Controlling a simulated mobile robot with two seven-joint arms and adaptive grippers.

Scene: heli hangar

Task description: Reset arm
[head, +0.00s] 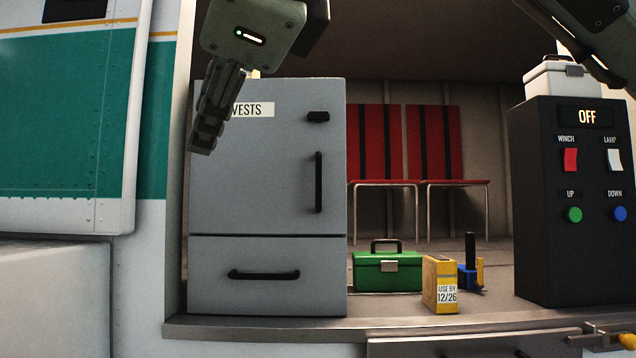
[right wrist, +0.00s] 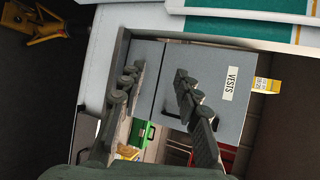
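My right gripper (head: 207,128) hangs fingers-down in front of the upper left of the grey vests cabinet (head: 262,190) in the head view, seen nearly edge-on. In the right wrist view its two fingers (right wrist: 157,76) stand well apart with nothing between them. The cabinet's grey front (right wrist: 228,62) lies beyond them; I cannot tell the exact distance. The cabinet's upper door and lower drawer look closed. My left gripper is not in view.
A green case (head: 388,272), a yellow box (head: 440,285) and a blue-and-yellow tool (head: 470,270) stand on the bay floor. Red seats (head: 405,150) are behind. A black control panel (head: 575,240) reading OFF stands right, with a white case (head: 560,82) on top.

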